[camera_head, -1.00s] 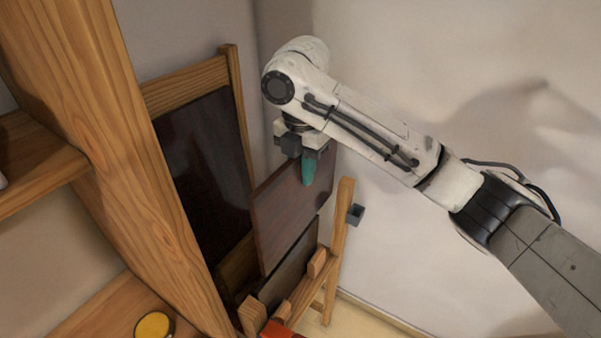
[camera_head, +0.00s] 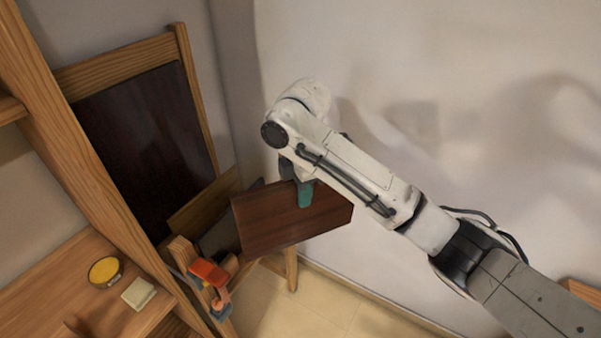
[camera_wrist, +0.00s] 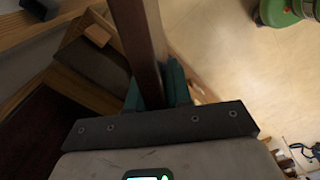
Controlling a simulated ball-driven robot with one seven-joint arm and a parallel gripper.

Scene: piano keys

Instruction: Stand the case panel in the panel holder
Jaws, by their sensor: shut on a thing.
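The case panel (camera_head: 285,218) is a flat reddish-brown board. My gripper (camera_head: 305,194) is shut on its upper edge with teal fingers. In the wrist view the panel (camera_wrist: 140,45) shows nearly edge-on between the fingers of my gripper (camera_wrist: 157,88). The panel holder appears to be the wooden stand (camera_head: 291,270), low behind and left of the panel. The panel hides much of it. The panel overlaps the stand in the head view; I cannot tell whether they touch. In the wrist view, a dark board and a wooden block (camera_wrist: 97,35) lie left of the panel.
A large dark board (camera_head: 145,140) in a wooden frame stands at left behind a wooden upright. An orange-red clamp-like tool (camera_head: 208,272) is at the lower left. A yellow-topped round tin (camera_head: 105,271) and a pale block (camera_head: 138,293) rest on a shelf.

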